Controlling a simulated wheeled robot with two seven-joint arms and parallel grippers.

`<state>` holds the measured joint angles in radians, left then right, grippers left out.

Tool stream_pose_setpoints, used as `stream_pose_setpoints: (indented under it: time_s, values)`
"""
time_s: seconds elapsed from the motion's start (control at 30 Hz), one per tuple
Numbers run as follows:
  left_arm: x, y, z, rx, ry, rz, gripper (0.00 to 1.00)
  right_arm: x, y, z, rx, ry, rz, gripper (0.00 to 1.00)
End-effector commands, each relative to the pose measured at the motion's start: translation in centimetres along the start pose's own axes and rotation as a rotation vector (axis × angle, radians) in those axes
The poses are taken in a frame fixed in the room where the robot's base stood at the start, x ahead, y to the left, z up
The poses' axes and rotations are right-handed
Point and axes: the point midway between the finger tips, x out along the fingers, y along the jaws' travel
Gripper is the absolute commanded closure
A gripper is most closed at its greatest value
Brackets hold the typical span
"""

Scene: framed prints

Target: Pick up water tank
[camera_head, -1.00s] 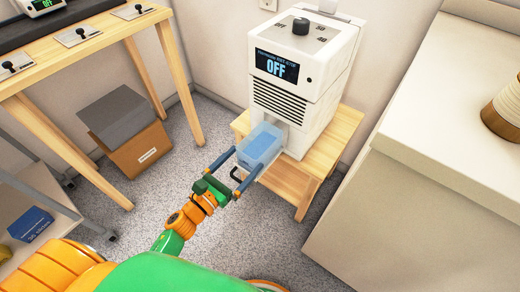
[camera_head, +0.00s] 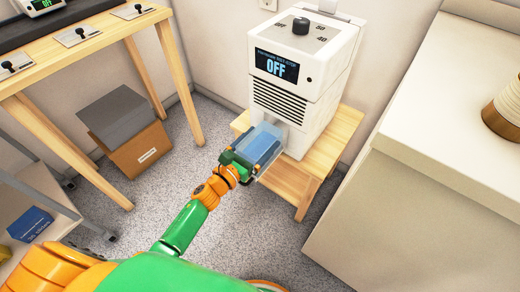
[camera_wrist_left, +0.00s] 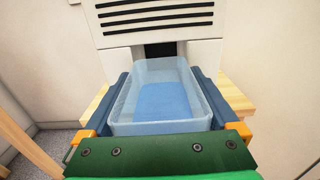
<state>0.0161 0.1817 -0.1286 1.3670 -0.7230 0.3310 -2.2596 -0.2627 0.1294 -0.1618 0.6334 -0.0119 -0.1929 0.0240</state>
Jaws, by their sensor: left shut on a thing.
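The water tank (camera_head: 262,145) is a translucent blue open-topped box at the lower front of the white dehumidifier-like machine (camera_head: 300,80). The machine's screen reads OFF. My left gripper (camera_head: 256,148) is shut on the tank, with one finger along each side. In the left wrist view the tank (camera_wrist_left: 165,95) lies between the two dark blue fingers (camera_wrist_left: 165,100), its far end near the dark opening in the machine's front. Whether its far end is still inside the opening is hard to tell. My right gripper is not in view.
The machine stands on a small wooden stand (camera_head: 335,135). A pale cabinet (camera_head: 420,170) is at the right. A wooden table (camera_head: 85,50) and cardboard box (camera_head: 140,150) are at the left. Speckled floor in front is clear.

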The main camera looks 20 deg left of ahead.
Motion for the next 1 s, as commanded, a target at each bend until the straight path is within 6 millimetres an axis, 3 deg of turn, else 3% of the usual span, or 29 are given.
stream_pose_setpoints:
  time_s: [0.03,0.07,0.43,0.8,1.0]
  values:
    - [0.0,0.0,0.0,0.0,0.0,0.0,0.92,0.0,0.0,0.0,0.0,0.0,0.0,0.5]
    - [0.0,0.0,0.0,0.0,0.0,0.0,1.0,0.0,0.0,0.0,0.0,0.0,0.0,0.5]
    - [0.0,0.0,0.6,0.0,-0.002,-0.001,1.0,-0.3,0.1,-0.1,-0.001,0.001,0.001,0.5]
    - [-0.1,0.0,3.6,0.002,-0.002,-0.001,1.0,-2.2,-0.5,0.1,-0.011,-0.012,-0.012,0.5]
    - [-1.4,0.7,5.3,0.003,-0.001,-0.001,1.0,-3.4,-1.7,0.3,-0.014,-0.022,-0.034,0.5]
